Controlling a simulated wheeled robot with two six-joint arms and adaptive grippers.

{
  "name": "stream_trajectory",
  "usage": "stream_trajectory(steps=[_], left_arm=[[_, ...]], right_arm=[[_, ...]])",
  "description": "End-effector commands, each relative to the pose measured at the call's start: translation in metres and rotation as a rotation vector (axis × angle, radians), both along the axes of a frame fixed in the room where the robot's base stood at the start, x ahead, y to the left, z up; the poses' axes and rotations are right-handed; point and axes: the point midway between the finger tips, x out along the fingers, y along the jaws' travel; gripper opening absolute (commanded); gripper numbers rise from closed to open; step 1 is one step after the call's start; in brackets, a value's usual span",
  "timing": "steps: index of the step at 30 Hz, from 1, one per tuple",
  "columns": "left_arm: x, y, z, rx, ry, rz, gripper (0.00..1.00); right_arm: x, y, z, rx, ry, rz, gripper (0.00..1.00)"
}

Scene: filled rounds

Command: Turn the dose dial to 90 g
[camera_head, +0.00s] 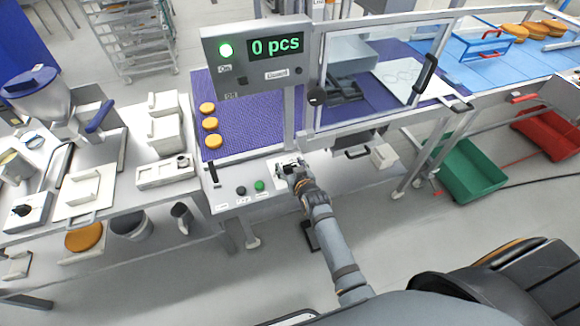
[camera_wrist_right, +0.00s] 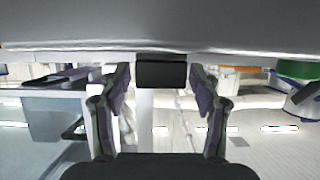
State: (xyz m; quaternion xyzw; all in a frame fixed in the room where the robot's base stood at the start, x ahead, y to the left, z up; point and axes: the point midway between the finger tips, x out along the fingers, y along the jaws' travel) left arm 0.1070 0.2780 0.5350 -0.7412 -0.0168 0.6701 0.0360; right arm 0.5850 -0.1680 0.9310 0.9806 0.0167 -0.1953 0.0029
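The front control panel (camera_head: 228,198) carries a light plate (camera_head: 283,162) at its right end. My right gripper (camera_head: 292,170) is at this plate and hides most of what is on it, including the dial's setting. In the right wrist view a black block, apparently the dose dial's knob (camera_wrist_right: 162,71), sits between the tips of my right gripper (camera_wrist_right: 161,76). The fingers are spread, one on each side of it, with thin gaps seeming to show. No scale can be read. My left gripper is not in view.
A dark button (camera_head: 240,190), a green button (camera_head: 259,185) and a black lever (camera_head: 213,173) are left of the gripper. Several orange rounds (camera_head: 210,124) lie on the purple belt (camera_head: 240,122).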

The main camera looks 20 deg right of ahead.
Motion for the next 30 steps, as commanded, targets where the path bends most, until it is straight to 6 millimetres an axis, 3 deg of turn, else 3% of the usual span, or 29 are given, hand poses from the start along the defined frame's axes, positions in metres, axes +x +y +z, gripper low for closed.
stream_trajectory(steps=[1, 10, 23, 26, 30], left_arm=[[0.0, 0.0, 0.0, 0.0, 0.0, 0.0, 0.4], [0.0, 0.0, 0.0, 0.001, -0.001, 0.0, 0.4], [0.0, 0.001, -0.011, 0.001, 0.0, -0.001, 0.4], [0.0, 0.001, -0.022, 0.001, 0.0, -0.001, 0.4], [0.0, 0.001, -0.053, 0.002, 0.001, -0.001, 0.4]], right_arm=[[0.0, 0.0, 0.0, 0.0, 0.0, 0.0, 0.52], [0.0, 0.0, 0.0, 0.0, 0.0, 0.0, 0.13], [0.0, -0.001, -0.003, -0.002, -0.001, 0.102, 0.13], [0.0, -0.001, -0.005, -0.004, -0.002, 0.168, 0.13], [0.001, -0.002, -0.011, -0.009, -0.005, 0.292, 0.13]])
